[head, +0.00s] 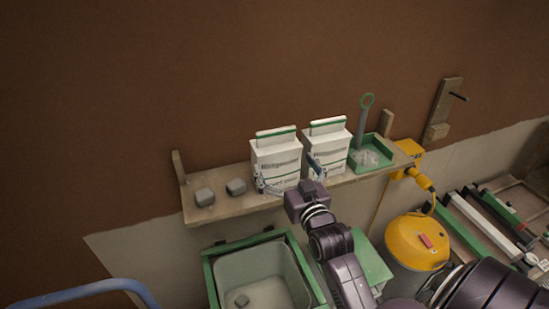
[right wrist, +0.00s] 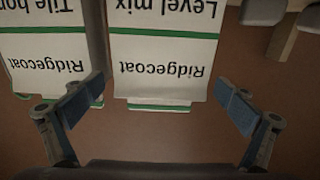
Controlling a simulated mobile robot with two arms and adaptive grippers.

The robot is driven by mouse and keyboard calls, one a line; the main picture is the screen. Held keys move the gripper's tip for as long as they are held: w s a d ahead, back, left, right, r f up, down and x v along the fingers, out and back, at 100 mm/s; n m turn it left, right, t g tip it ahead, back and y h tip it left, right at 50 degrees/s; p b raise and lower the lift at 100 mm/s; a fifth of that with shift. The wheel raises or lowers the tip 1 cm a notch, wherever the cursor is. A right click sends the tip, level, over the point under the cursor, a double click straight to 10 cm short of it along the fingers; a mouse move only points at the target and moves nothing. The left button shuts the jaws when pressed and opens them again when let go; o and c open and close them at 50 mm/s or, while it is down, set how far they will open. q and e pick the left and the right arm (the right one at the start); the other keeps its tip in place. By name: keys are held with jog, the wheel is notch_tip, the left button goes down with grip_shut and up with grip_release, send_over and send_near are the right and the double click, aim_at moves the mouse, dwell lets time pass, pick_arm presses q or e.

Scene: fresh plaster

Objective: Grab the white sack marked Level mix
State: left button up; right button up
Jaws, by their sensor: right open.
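The white Level mix sack (head: 276,158) stands upright on the wooden shelf, the left one of two similar white sacks with green bands. In the right wrist view the Level mix sack (right wrist: 160,55) appears upside down, with "Ridgecoat" and "Level mix" printed on it. My right gripper (head: 287,175) is open in front of it, one finger towards each side. In the right wrist view my right gripper (right wrist: 155,105) has the sack's face between its spread fingers; whether they touch it I cannot tell. My left gripper is out of view.
The other sack (head: 327,145), partly reading "Tile bon", stands close on the right; one finger overlaps it in the wrist view. A green tray (head: 385,152) stands right. A green-rimmed bin (head: 213,277) and yellow-lidded drum (head: 411,249) stand below.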

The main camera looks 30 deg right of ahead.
aim_at(276, 150)
jog(key=p+x, duration=0.1)
jog(key=x, duration=0.2)
jog(key=shift+w+a+r+p, duration=0.1)
jog(key=shift+r+p, duration=0.2)
jog(key=shift+p, duration=0.05)
jog(key=shift+x, duration=0.95)
jog(key=shift+w+f, duration=0.2)
jog(key=shift+f, duration=0.1)
jog(key=c, duration=1.6)
jog(key=shift+r, duration=0.35)
jog(key=shift+c, duration=0.7)
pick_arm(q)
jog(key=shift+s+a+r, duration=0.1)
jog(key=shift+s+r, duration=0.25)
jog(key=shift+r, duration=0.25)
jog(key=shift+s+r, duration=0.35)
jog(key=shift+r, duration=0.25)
